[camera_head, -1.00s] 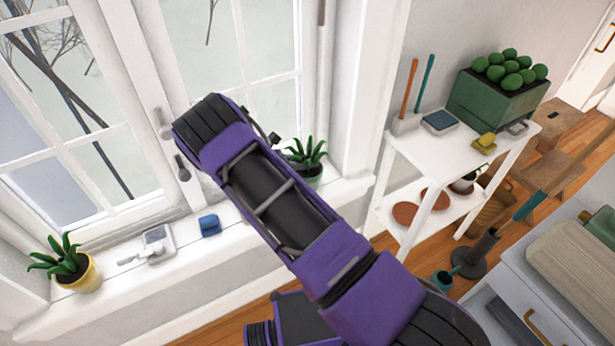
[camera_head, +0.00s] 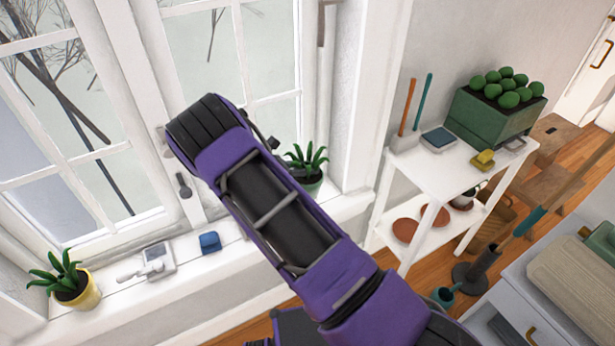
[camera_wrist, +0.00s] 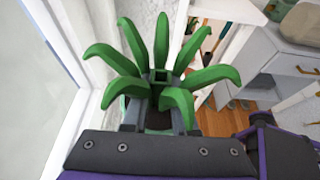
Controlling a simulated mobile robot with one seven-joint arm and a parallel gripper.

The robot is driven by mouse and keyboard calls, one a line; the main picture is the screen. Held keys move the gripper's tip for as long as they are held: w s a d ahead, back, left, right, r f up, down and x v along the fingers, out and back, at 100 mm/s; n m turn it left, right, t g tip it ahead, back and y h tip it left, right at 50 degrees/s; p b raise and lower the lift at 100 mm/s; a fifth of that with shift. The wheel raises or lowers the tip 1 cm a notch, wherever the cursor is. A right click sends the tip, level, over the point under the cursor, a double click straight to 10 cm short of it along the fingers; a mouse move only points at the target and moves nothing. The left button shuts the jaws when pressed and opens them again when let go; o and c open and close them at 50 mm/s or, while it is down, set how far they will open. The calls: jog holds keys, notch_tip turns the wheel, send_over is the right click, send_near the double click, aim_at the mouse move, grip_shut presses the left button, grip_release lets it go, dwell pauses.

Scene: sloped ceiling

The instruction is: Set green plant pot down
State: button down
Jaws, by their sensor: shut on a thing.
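The green plant pot (camera_head: 313,186) holds a spiky green plant (camera_head: 306,160) and shows at the right part of the windowsill (camera_head: 340,206) in the head view, partly behind my arm. I cannot tell whether its base touches the sill. In the wrist view the plant (camera_wrist: 158,75) spreads its leaves over my gripper (camera_wrist: 158,117). My gripper is hidden behind my arm in the head view.
A blue sponge (camera_head: 210,242), a white tool (camera_head: 155,262) and a yellow potted plant (camera_head: 77,290) stand farther left on the sill. The window (camera_head: 100,130) is behind. A white shelf (camera_head: 425,168) with a green planter (camera_head: 495,118) stands to the right.

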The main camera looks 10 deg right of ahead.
notch_tip(320, 180, up, 5)
jog(key=shift+r+p, duration=0.2)
jog(key=shift+p, duration=0.1)
jog(key=shift+d+r, duration=0.15)
jog(key=shift+r, duration=0.15)
jog(key=s+d+r+p, duration=0.1)
jog(key=s+d+r, duration=0.3)
jog(key=d, duration=0.8)
jog(key=s+d+r+p, duration=0.15)
jog(key=d+r, duration=0.45)
jog(key=d, duration=0.6)
jog(key=s+d+r, duration=0.3)
jog(key=d+r, duration=0.1)
jog(key=d, duration=0.8)
notch_tip(320, 180, down, 9)
jog(key=d+b, duration=0.1)
jog(key=shift+s+d+b, duration=0.25)
jog(key=shift+s+b, duration=0.05)
jog(key=shift+s, duration=0.1)
jog(key=shift+f, duration=0.1)
